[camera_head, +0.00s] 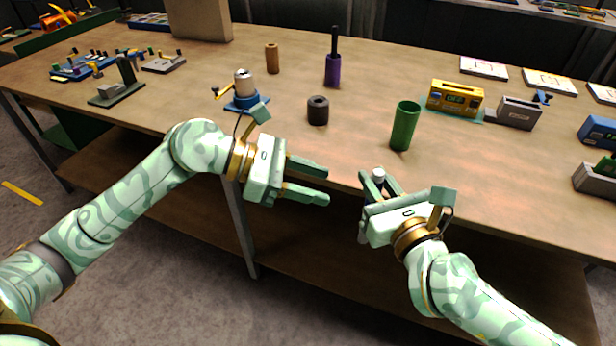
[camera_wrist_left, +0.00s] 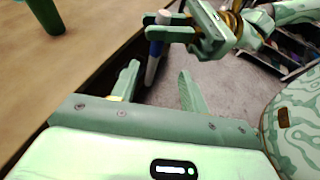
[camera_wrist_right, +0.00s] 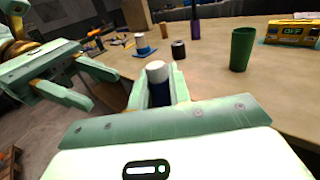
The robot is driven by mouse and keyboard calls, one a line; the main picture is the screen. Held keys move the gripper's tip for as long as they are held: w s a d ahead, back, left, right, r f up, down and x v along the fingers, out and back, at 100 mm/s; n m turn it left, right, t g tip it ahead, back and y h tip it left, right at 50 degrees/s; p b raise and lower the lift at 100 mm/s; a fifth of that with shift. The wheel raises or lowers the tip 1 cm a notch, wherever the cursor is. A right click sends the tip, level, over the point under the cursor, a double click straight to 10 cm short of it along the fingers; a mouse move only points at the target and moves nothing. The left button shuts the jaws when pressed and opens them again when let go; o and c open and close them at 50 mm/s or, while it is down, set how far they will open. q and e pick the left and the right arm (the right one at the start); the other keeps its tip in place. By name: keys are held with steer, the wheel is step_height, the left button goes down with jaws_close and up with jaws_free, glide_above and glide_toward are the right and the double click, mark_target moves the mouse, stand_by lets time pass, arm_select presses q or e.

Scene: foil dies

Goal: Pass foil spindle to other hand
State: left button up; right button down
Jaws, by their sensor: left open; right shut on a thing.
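The foil spindle is a slim upright rod with a white top and a dark blue middle. Its white end shows in the head view (camera_head: 378,175) and the right wrist view (camera_wrist_right: 157,70); its lower white part shows in the left wrist view (camera_wrist_left: 151,71). My right gripper (camera_head: 378,182) is shut around it, in front of the table edge. My left gripper (camera_head: 327,186) is open and empty, to the left of the spindle and apart from it, fingers pointing towards it. In the left wrist view the spindle stands beyond the space between my left fingers (camera_wrist_left: 158,82).
The wooden table (camera_head: 330,150) lies just behind both grippers. A yellow device (camera_head: 455,97) is at right. Open air lies between the grippers.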

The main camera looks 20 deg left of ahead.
arm_select(q)
steer(key=x, duration=1.1)
steer(key=shift+w+d, duration=0.1)
jaws_close()
arm_select(e)
steer(key=c, duration=1.2)
jaws_free()
steer(key=shift+s+d, duration=0.1)
